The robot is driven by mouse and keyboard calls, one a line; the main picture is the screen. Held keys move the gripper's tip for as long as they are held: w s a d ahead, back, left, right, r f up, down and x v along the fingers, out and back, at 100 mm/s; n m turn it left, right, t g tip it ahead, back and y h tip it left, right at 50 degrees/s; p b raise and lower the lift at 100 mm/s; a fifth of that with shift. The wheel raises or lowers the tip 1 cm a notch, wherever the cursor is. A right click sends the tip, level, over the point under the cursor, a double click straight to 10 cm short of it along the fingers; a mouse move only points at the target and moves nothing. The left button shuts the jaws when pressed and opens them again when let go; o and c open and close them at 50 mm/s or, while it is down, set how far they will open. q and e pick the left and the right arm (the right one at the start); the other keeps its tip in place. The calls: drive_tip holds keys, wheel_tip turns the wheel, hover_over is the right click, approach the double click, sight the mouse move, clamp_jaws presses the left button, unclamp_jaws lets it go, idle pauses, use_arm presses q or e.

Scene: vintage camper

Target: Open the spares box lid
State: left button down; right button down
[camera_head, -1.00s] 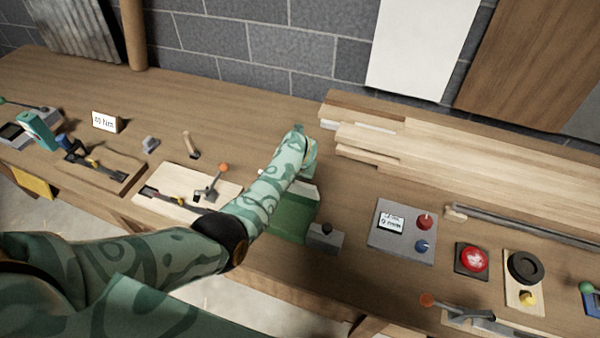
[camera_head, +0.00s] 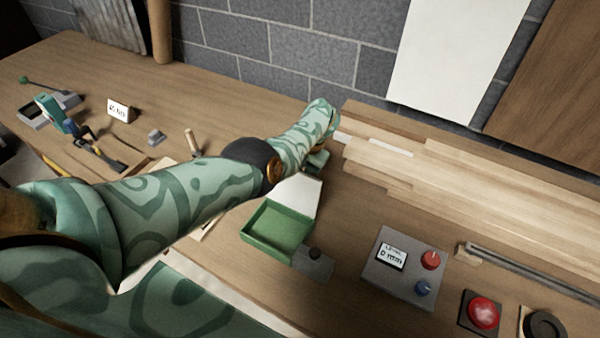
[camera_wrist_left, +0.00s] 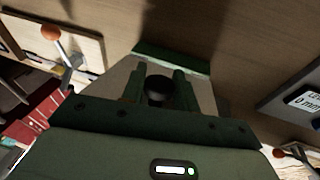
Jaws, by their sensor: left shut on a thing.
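The spares box (camera_head: 278,228) is a shallow green open-topped box in the middle of the bench in the head view. Its inside is visible and looks empty. Its pale lid (camera_head: 300,194) stands raised at the box's far side. My left gripper (camera_head: 318,160) is at the lid's far upper side, partly hidden by my own forearm and wrist. In the left wrist view, the gripper (camera_wrist_left: 158,90) has its fingers on either side of a black knob (camera_wrist_left: 159,88) on the lid (camera_wrist_left: 203,95) and is shut on it. My right gripper is not in view.
A grey block with a black knob (camera_head: 314,263) sits at the box's front right corner. A grey control box (camera_head: 405,268) with red and blue knobs is to the right. Stacked planks (camera_head: 430,160) lie behind. A small wooden handle (camera_head: 192,143) stands left of my forearm.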

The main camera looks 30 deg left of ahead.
use_arm(q)
drive_tip(key=shift+d+f, duration=0.1)
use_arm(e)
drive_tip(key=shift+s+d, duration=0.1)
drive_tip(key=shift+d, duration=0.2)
use_arm(q)
drive_tip(key=c, duration=1.1)
unclamp_jaws()
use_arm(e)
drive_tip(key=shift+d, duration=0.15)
use_arm(q)
drive_tip(key=shift+o, duration=0.2)
drive_tip(key=shift+w+r, duration=0.1)
drive_tip(key=shift+r, duration=0.35)
drive_tip(key=p+v, duration=0.4)
drive_tip(key=v, duration=1.1)
drive_tip(key=shift+d+r+p, duration=0.15)
drive_tip(key=shift+p, duration=0.2)
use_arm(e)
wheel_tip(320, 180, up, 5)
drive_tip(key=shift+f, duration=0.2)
use_arm(q)
drive_tip(key=shift+w, duration=0.1)
